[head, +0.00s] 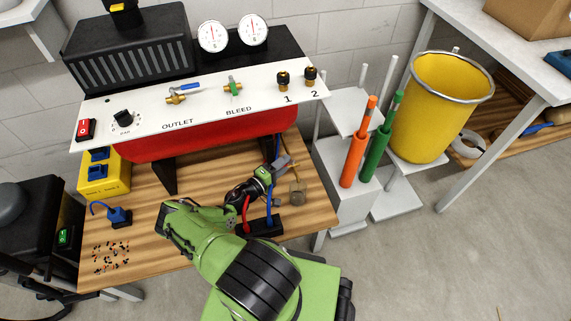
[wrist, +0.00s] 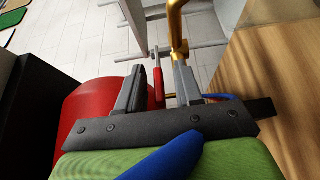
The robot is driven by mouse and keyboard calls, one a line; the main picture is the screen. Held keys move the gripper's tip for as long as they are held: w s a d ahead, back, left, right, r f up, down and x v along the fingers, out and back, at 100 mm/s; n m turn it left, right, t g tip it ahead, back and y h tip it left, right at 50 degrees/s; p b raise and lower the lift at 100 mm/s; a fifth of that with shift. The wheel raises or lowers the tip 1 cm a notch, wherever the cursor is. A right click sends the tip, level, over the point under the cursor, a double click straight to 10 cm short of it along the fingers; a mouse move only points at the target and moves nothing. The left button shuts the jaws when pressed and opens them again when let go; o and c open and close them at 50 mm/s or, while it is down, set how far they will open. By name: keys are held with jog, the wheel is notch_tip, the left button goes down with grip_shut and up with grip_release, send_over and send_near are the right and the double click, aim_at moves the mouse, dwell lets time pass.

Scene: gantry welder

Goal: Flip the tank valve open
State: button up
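The red tank (head: 205,137) sits under a white panel (head: 205,100) on the wooden bench; its red side also shows in the wrist view (wrist: 90,115). The panel carries a blue-handled valve (head: 178,90) above OUTLET and a green-handled valve (head: 233,88) above BLEED. In the wrist view a gold pipe (wrist: 176,28) stands beyond the fingers, with a narrow red lever (wrist: 158,82) near it. My gripper (wrist: 160,85) is open, its fingers apart on either side of the red lever in the picture. I cannot tell whether either touches it. In the head view my gripper (head: 282,162) is right of the tank, partly hidden.
Red and blue parts rise by a black block (head: 262,228). A yellow box (head: 103,175) and small scattered pieces (head: 110,256) lie left. A yellow bin (head: 435,110) and orange and green tubes stand right.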

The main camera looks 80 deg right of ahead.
jog(key=shift+s+d, duration=0.35)
jog(key=shift+d, duration=0.25)
grip_shut()
jog(key=shift+d+m+g+y, duration=0.1)
jog(key=shift+m+g+y, duration=0.55)
jog(key=shift+g, duration=0.25)
grip_release()
